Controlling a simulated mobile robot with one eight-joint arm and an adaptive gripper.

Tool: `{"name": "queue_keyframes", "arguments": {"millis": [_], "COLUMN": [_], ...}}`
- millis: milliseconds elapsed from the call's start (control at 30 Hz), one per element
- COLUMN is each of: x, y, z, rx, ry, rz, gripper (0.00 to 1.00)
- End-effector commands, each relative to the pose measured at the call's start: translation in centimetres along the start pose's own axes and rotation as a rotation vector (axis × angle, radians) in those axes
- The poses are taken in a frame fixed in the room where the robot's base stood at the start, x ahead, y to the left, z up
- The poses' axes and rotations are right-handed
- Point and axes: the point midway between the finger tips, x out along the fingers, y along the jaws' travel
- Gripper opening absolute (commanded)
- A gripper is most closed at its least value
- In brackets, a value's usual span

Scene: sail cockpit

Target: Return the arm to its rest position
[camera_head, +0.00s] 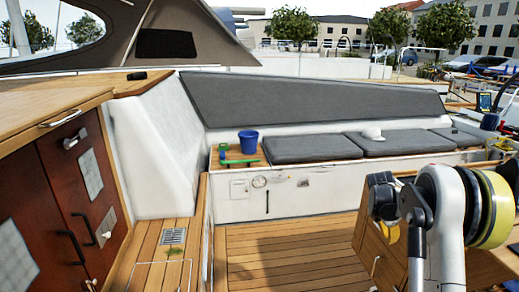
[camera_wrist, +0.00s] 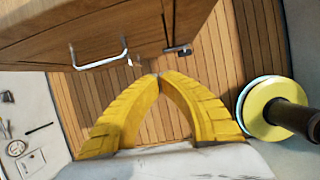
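My arm (camera_head: 445,215) is folded at the right of the head view, close to a wooden cabinet. My gripper shows in the wrist view (camera_wrist: 159,76); its two yellow fingers curve inward and their tips meet, with nothing between them. It points down past the cabinet's edge over the planked floor. In the head view only a bit of yellow, probably the gripper, shows beside my arm; the arm hides the rest.
The wooden cabinet (camera_wrist: 130,35) with metal handles is close to my fingers. The planked floor (camera_head: 285,250) is clear in the middle. A blue bucket (camera_head: 248,143) and a green item (camera_head: 240,161) sit on the bench, left of grey cushions (camera_head: 310,149). Brown cabinet doors (camera_head: 85,190) stand at left.

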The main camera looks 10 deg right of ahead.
Motion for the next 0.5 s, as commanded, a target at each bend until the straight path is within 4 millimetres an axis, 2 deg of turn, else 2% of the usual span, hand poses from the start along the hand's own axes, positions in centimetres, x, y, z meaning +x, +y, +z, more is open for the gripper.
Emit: {"name": "queue_keyframes", "arguments": {"millis": [167,200,267,400,500], "x": [-8.5,-10.7,-13.8,-20.1,-23.6], "y": [-1.2,-1.9,-3.0,-6.6,-9.8], "z": [-3.0,-4.0,-5.5,-9.2,-11.9], "rx": [0.207,0.271,0.368,0.596,0.758], "ry": [0.037,0.052,0.080,0.162,0.235], "rz": [0.087,0.111,0.144,0.210,0.244], "gripper": [0.00,0.00,0.00,0.00,0.00]}}
